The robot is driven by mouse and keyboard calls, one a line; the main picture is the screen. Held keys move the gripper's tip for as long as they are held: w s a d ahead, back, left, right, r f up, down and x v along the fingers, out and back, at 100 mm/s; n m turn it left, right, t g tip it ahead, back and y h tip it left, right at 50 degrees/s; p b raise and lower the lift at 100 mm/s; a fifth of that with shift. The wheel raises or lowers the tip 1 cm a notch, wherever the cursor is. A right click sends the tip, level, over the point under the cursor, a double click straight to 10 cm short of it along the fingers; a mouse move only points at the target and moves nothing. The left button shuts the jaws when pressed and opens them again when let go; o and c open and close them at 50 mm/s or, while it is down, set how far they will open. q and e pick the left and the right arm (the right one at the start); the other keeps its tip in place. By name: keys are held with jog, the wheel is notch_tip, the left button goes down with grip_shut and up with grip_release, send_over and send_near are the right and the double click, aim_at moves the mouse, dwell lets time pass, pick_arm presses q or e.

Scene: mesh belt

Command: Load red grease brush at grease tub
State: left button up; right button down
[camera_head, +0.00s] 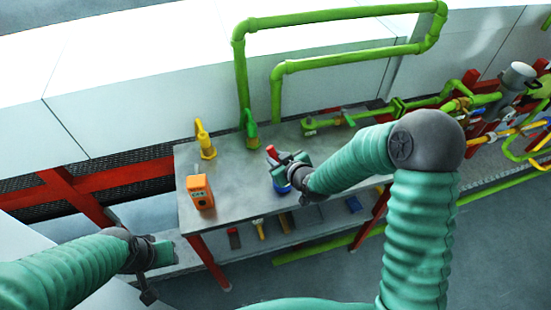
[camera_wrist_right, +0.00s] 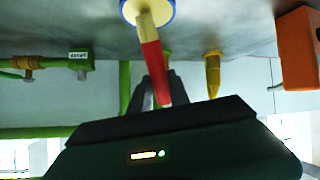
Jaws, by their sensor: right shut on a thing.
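The red grease brush (camera_wrist_right: 151,62) has a red handle and a tan lower part. My right gripper (camera_wrist_right: 156,92) is shut on its red handle. The tan end reaches into the round grease tub (camera_wrist_right: 171,16), which has a blue rim and a pale yellow inside. Whether the bristles touch the grease is hidden. In the head view the red handle (camera_head: 271,151) sticks up past my right gripper (camera_head: 288,162), and the blue tub (camera_head: 281,187) is partly covered by it. My left gripper (camera_head: 160,254) is low at the left, away from the bench; its jaw opening is unclear.
The grey bench (camera_head: 233,175) carries an orange box (camera_head: 200,192), a yellow bottle-like item (camera_head: 205,141) and a green one (camera_head: 251,132). Green pipes (camera_head: 345,55) rise behind. A lower shelf holds a red item (camera_head: 234,238), yellow-handled tools (camera_head: 260,229) and a blue item (camera_head: 353,204).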

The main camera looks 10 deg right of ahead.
jog(key=shift+a+r+p, duration=0.15)
jog(key=shift+r+p, duration=0.1)
jog(key=shift+p, duration=0.05)
notch_tip(320, 180, up, 6)
jog(key=p, duration=0.5)
jog(key=shift+r, duration=0.25)
